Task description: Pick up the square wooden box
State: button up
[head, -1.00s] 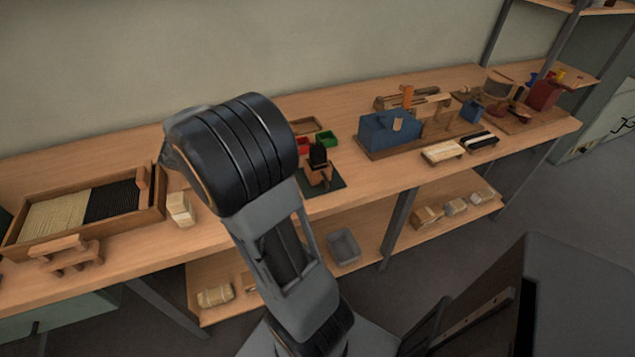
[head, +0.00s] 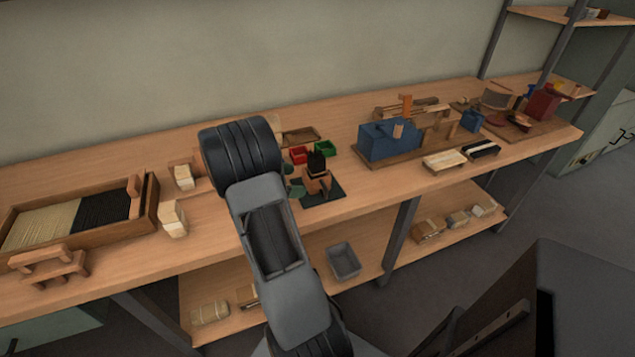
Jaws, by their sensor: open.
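A shallow open wooden box (head: 303,135) lies at the back of the bench, just right of my arm's dark elbow. It is the likeliest match for the square wooden box, but I cannot be sure of its shape. A larger rectangular wooden tray (head: 152,204) at the left holds pale and black bristles. My arm rises from the bottom and bends over the bench. My gripper does not show; it is hidden behind the arm or out of frame.
Red (head: 298,155) and green (head: 325,148) bins stand before the shallow box. A wooden block with black bristles (head: 317,175) sits on a dark mat. Pale blocks (head: 173,218) stand left of my arm. A blue machine (head: 388,140) stands to the right. The front middle bench is clear.

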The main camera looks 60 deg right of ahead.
aim_at(305, 180)
jog(key=shift+x, duration=2.7)
jog(key=shift+c, duration=0.5)
jog(key=c, duration=0.9)
